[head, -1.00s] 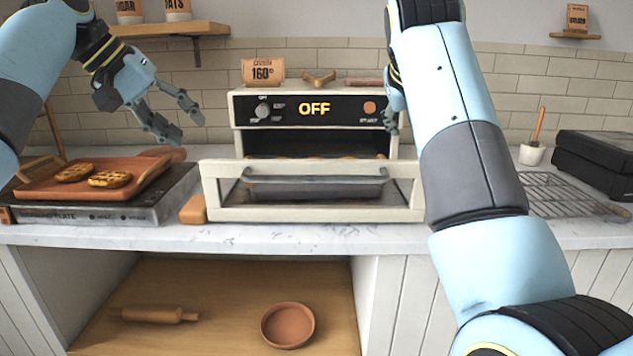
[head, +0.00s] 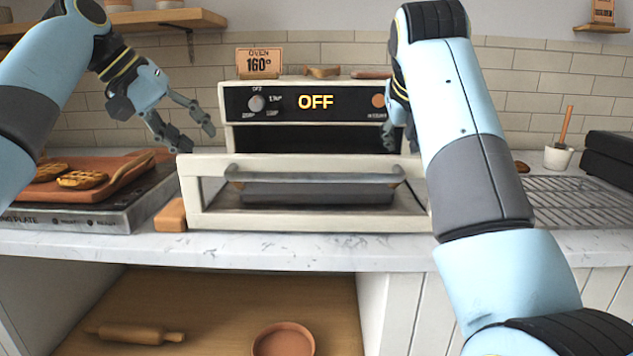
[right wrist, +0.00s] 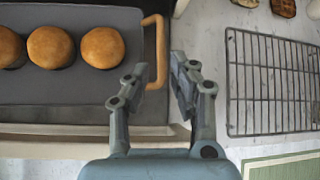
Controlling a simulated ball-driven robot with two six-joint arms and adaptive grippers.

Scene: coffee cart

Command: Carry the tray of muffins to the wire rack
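The dark grey tray (right wrist: 85,90) holds a row of round golden muffins (right wrist: 100,47), with a copper-coloured handle (right wrist: 159,30) on its right end, in the right wrist view. My right gripper (right wrist: 161,62) is open at this handle, a finger to each side in the picture; I cannot tell whether it touches. In the head view my right gripper (head: 396,128) is mostly hidden by its arm at the oven's right side. The wire rack (head: 575,200) lies empty at the right, also in the wrist view (right wrist: 275,85). My left gripper (head: 185,127) is open and empty, left of the oven.
The oven (head: 315,85) reads OFF, with its glazed door front (head: 205,200) low before the opening. A brown tray (head: 125,170) with waffles sits on the hot plate (head: 75,217) at left. A white pot (head: 558,157) and black box (head: 608,155) stand behind the rack.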

